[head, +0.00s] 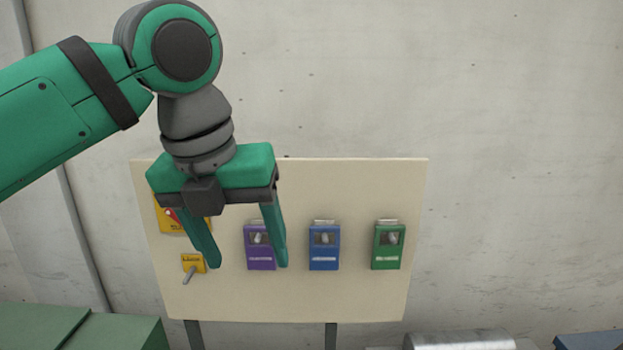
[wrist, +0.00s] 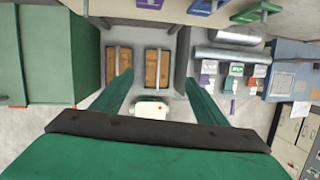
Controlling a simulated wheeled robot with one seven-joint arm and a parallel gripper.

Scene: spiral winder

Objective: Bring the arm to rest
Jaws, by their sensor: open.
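My gripper (head: 250,266) is open and empty, with its two green fingers pointing down in front of the cream panel (head: 370,295) in the head view. My arm reaches in from the left and bends downward at the wrist. In the wrist view my gripper (wrist: 158,84) has its fingers spread apart, with floor and objects well below and nothing between them in its grasp.
The panel carries a purple box (head: 260,260), a blue box (head: 324,262), a green box (head: 386,258), a yellow plate (head: 165,215) partly hidden by my gripper, and a yellow lever switch (head: 193,263). A green cabinet (head: 120,332) stands lower left. Bare wall surrounds the panel.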

